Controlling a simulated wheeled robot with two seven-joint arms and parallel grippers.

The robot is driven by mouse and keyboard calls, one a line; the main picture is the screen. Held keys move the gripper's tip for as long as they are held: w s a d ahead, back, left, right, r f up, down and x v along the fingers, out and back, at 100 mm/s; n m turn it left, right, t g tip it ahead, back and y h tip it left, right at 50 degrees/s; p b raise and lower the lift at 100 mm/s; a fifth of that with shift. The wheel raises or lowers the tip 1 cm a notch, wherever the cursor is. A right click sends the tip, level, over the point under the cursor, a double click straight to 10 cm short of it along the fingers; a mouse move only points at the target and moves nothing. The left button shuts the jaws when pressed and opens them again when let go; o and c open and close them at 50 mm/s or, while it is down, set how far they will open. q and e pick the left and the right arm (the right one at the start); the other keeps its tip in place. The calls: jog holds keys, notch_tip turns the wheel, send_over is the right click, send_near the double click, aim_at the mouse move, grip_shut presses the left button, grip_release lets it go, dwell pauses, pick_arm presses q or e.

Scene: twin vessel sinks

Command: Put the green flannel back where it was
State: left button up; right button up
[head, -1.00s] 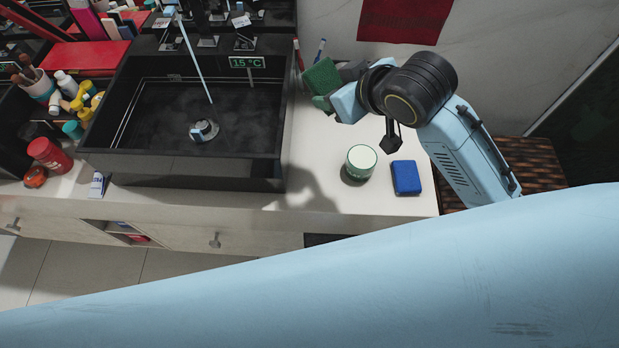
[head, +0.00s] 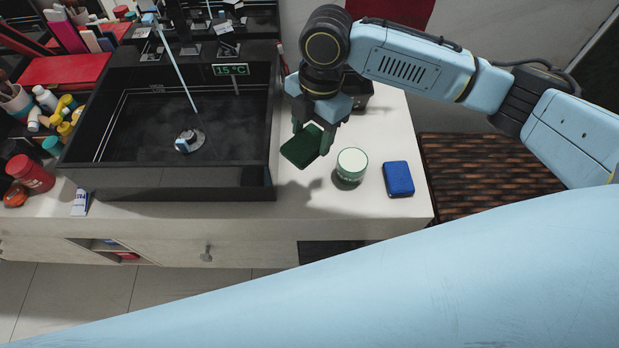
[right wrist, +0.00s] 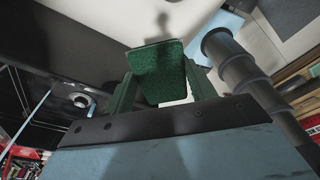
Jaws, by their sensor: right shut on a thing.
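The green flannel (head: 301,147) is a dark green folded block. My right gripper (head: 313,140) is shut on it, pointing down, and holds it between the black sink and the round jar. In the right wrist view the flannel (right wrist: 158,72) sits between the two green fingers of the right gripper (right wrist: 158,88). I cannot tell how far its underside is from the counter. My left gripper is not in view.
The counter (head: 330,205) holds a pale green-lidded jar (head: 352,165) and a blue block (head: 398,179). The black sink (head: 185,125) stands to the left. A dark box is partly hidden behind my right arm. Bottles and a red cup (head: 30,173) stand at far left.

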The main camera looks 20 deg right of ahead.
aim_at(319, 132)
notch_tip(319, 132, down, 16)
jog(key=shift+r+b, duration=0.25)
jog(key=shift+b, duration=0.95)
jog(key=o, duration=0.7)
jog(key=shift+o, duration=1.3)
jog(key=shift+r, duration=0.1)
jog(key=r, duration=0.4)
jog(key=d+r+p, duration=0.1)
jog(key=r, duration=0.3)
jog(key=r+p, duration=0.1)
jog(key=r, duration=0.3)
jog(key=shift+w+d, duration=0.3)
jog(key=shift+w, duration=0.1)
jog(key=shift+f, duration=0.1)
